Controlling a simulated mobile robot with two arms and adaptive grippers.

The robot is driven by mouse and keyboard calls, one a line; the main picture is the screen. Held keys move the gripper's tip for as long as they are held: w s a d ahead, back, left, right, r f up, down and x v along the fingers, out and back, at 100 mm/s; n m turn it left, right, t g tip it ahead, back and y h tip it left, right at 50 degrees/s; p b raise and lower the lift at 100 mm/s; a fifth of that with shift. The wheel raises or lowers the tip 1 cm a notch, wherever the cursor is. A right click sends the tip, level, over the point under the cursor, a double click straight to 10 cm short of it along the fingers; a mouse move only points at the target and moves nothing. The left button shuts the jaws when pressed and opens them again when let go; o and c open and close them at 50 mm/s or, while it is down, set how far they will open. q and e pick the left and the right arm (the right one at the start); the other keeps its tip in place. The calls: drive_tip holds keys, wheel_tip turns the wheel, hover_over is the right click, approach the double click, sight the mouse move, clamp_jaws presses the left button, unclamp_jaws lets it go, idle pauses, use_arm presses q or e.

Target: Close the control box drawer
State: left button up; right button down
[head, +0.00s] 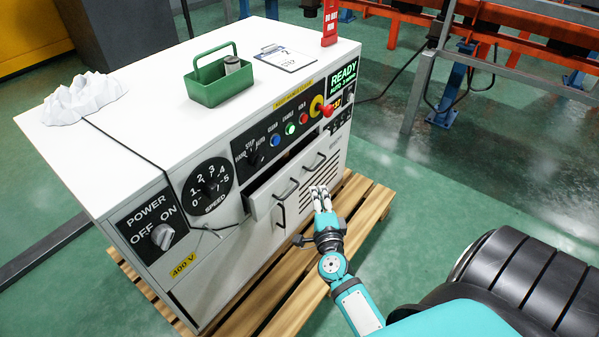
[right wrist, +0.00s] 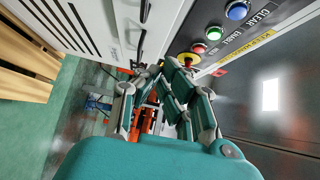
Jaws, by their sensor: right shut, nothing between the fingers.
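The white control box (head: 150,125) stands on a wooden pallet. Its drawer (head: 300,178) sits below the row of buttons and stands partly out, with a dark gap above its front. Two dark bar handles show on the drawer front. My right gripper (head: 319,190) is shut and empty, in front of the box near the drawer's right part and the vent slots. I cannot tell whether it touches the front. The right wrist view shows the gripper's fingers (right wrist: 165,80) close to the white box face and buttons. My left gripper is not in view.
A green caddy (head: 220,82), a clipboard (head: 286,58), a crumpled white object (head: 83,98) and a red tag stand on the box top. A cable hangs over the front edge. The pallet (head: 283,300) sticks out below.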

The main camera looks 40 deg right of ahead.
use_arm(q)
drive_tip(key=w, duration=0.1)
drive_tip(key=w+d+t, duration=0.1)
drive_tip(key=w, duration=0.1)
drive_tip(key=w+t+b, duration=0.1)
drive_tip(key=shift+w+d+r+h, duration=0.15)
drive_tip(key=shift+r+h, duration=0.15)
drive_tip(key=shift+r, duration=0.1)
use_arm(e)
drive_tip(key=w, duration=0.3)
drive_tip(key=w+d, duration=0.1)
drive_tip(key=w, duration=0.5)
drive_tip(key=shift+d, duration=0.35)
drive_tip(key=shift+w, duration=0.1)
